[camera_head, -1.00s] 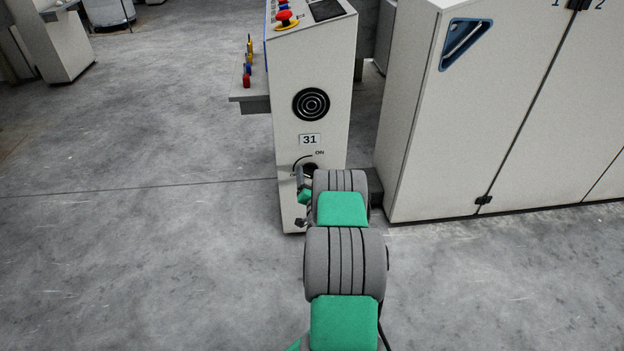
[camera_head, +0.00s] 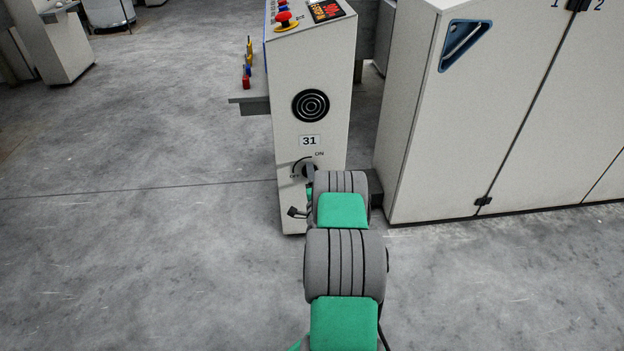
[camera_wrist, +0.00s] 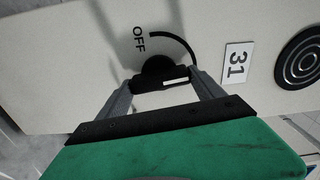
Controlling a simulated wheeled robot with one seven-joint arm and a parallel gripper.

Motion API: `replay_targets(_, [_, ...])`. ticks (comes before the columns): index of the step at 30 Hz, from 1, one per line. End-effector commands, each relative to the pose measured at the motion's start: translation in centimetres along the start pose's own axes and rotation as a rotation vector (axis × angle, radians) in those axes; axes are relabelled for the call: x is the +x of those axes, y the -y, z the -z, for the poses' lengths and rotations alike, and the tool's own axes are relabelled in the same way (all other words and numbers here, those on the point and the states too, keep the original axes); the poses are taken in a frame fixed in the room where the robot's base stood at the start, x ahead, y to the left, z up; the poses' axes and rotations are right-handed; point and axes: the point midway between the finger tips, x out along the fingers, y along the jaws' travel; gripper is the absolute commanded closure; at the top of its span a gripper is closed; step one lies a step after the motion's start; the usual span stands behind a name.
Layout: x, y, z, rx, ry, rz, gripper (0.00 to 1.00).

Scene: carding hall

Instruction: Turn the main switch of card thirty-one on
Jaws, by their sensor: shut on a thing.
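The main switch of card thirty-one is a black rotary knob (camera_wrist: 158,67) with a white mark on its handle, low on the pale end panel (camera_head: 309,120). The handle lies lengthwise along the panel's upright direction, its white mark toward the 31 plate (camera_wrist: 236,63), not toward OFF. In the head view the ON label (camera_head: 319,154) shows, and my arm partly hides the knob. My gripper (camera_wrist: 164,82) is shut on the handle, one finger at each end of it. In the wrist view ON is not visible. The display (camera_head: 326,10) on top is lit red and orange.
A red emergency button (camera_head: 285,20) sits on the panel's top. A ledge with coloured items (camera_head: 247,75) sticks out at the left. A large pale cabinet (camera_head: 450,130) stands close at the right. The floor to the left is clear.

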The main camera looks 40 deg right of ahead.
Motion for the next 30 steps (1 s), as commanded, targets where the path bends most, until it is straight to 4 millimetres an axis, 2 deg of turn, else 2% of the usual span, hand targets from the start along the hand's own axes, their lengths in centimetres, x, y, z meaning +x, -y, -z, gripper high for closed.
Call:
replay_targets(9, [0.02,-0.02,0.26,0.112,-0.004,0.001,0.63])
replay_targets(24, [0.02,-0.03,0.29,0.132,-0.005,0.001,0.63])
replay_targets(25, [0.02,-0.03,0.28,0.132,-0.005,0.001,0.21])
replay_targets(30, [0.01,-0.01,0.02,0.132,-0.001,0.001,0.07])
